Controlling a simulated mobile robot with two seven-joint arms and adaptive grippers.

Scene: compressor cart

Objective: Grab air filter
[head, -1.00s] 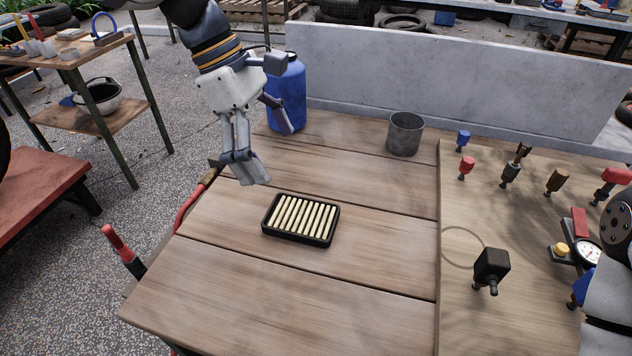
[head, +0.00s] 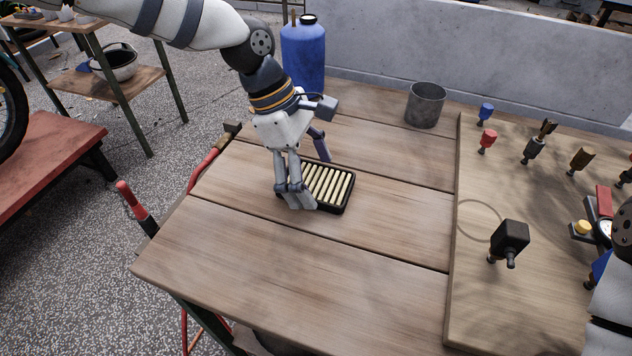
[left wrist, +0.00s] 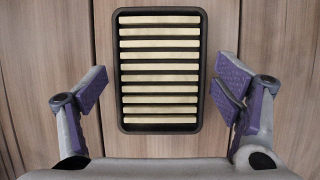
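The air filter (head: 333,186) is a black rectangular frame with several cream pleats, lying flat on the wooden cart top. It shows whole in the left wrist view (left wrist: 160,72), between and ahead of my open fingers. My left gripper (head: 314,182) is open over the filter's left part, one finger at its near side and one at its far side. In the left wrist view the left gripper (left wrist: 162,97) has a gap on both sides of the filter. In the head view its near finger hides the filter's left near corner.
A grey metal cup (head: 425,106) and a blue tank (head: 304,58) stand behind the filter. A raised board (head: 480,290) on the right carries several fittings and a black block (head: 509,238). The front of the cart top is clear. A red-handled tool (head: 133,204) is at the left edge.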

